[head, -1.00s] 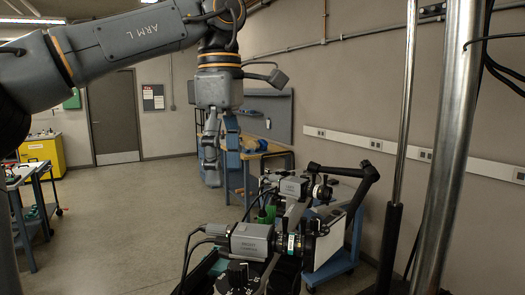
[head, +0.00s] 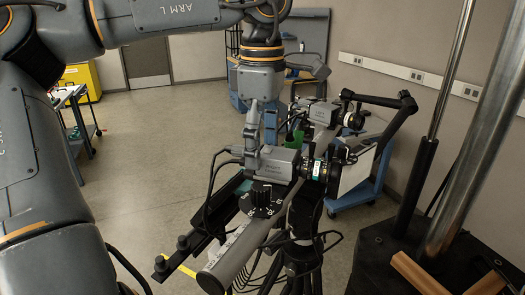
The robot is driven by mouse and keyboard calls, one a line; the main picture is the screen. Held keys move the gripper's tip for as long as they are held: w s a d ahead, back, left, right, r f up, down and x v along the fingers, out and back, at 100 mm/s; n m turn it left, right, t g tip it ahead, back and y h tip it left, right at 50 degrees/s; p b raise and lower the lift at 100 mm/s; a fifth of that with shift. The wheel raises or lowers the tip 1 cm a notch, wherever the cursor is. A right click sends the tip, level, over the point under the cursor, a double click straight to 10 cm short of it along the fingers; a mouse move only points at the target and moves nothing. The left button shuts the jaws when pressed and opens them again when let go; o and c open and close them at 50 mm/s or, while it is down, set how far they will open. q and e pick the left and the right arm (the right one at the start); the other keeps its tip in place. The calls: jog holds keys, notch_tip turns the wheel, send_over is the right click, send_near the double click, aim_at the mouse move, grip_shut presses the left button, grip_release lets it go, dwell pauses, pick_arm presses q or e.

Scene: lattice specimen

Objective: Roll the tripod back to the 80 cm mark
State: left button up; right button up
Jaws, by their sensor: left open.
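The tripod rig (head: 300,220) stands right of centre, with dark legs and head and loose cables. It carries a grey tube (head: 218,272) with a pale marked strip, a black dial knob (head: 262,198), and two grey cameras. The nearer camera (head: 275,164) has a black lens facing a pale panel (head: 355,170). My left gripper (head: 261,152) points down, open, over the nearer camera's left end; I cannot tell whether it touches. I cannot read an 80 cm mark. My right gripper is not in view.
A blue cart (head: 358,190) is behind the rig. A workbench (head: 75,98) and yellow cabinet (head: 84,77) stand at the left. A metal post and dark base are at the right. The floor (head: 150,150) left of the rig is clear.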

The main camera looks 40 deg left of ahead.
pick_arm(q)
jog(key=shift+f, duration=1.2)
grip_shut()
